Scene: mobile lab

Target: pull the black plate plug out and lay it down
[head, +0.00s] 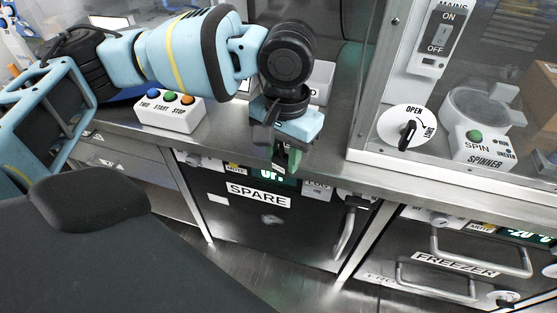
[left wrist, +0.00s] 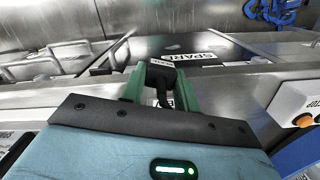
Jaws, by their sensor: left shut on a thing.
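My left gripper (head: 285,160) hangs in front of the steel bench's front edge, above the black SPARE unit. In the left wrist view its two green fingers (left wrist: 162,85) are shut on the black plug (left wrist: 160,74), which has a pale label strip and a dark part, perhaps its cable, running back towards the palm. In the head view the plug is mostly hidden by the gripper. I cannot tell whether it touches a socket. My right gripper is in neither view.
A white box (head: 171,117) with blue, green and orange buttons stands on the bench left of the gripper. A white box (head: 319,84) behind my wrist is partly hidden. The SPARE unit (head: 262,222) is below; a glass-walled cabinet with the spinner (head: 481,150) is at right.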

